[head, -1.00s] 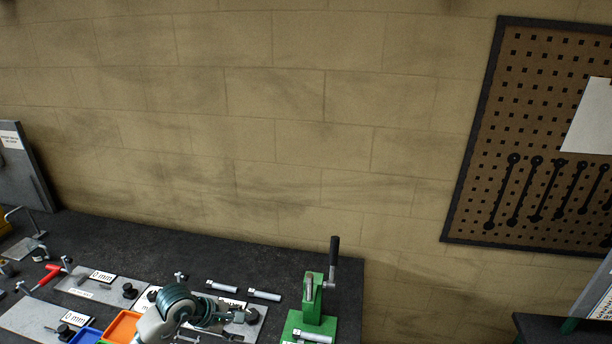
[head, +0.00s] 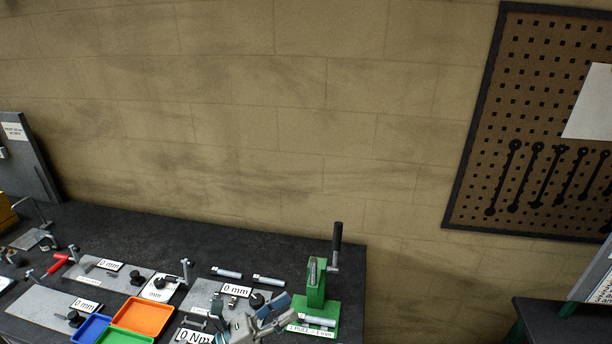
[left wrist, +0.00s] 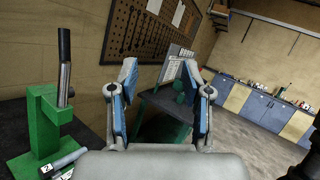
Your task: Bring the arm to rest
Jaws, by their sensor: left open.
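My right gripper is in neither view.
The dark workbench (head: 180,225) holds orange (head: 143,315), blue (head: 91,328) and green (head: 125,338) trays, grey plates with "0 mm" labels and silver cylinders (head: 227,273). A pegboard (head: 475,190) hangs on the right wall. A second dark bench (head: 560,318) stands at lower right, with a gap between benches.

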